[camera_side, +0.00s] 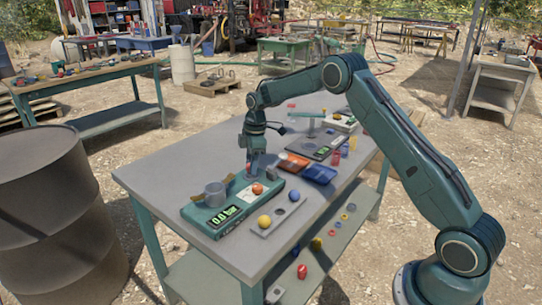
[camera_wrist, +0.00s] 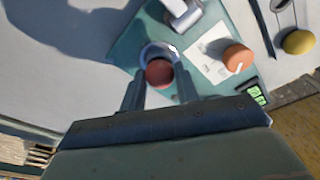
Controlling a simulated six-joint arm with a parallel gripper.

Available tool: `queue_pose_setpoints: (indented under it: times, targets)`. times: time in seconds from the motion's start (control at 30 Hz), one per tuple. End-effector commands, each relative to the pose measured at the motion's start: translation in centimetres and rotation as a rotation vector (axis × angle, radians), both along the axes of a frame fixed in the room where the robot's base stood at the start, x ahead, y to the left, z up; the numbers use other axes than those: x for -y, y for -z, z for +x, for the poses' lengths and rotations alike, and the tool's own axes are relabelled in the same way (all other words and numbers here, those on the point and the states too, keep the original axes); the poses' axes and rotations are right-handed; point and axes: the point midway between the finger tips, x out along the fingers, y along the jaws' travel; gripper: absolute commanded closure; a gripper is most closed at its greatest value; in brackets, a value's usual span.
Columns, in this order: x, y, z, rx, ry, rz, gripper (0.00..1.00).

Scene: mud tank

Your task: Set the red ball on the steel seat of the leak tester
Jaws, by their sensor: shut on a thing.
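My gripper (camera_wrist: 160,85) is shut on the red ball (camera_wrist: 159,72), with one finger on each side of it. In the wrist view the ball overlaps the pale steel ring of the seat (camera_wrist: 158,50) on the green leak tester (camera_wrist: 128,48). I cannot tell whether the ball touches the seat. In the side view my gripper (camera_side: 254,170) is low over the far end of the leak tester (camera_side: 205,222), whose display reads 0.0 bar. The gripper hides most of the ball and the seat there.
A yellow ball (camera_side: 264,221) sits on a grey plate (camera_side: 277,216) in front. Blue and orange trays (camera_side: 319,174) lie to the right.

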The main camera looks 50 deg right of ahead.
Motion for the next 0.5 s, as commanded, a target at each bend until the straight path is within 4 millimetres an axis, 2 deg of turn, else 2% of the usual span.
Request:
queue_pose_setpoints:
  times: [0.5]
  targets:
    - [-0.01, 0.47, -0.02, 0.0, 0.0, 0.0, 0.91]
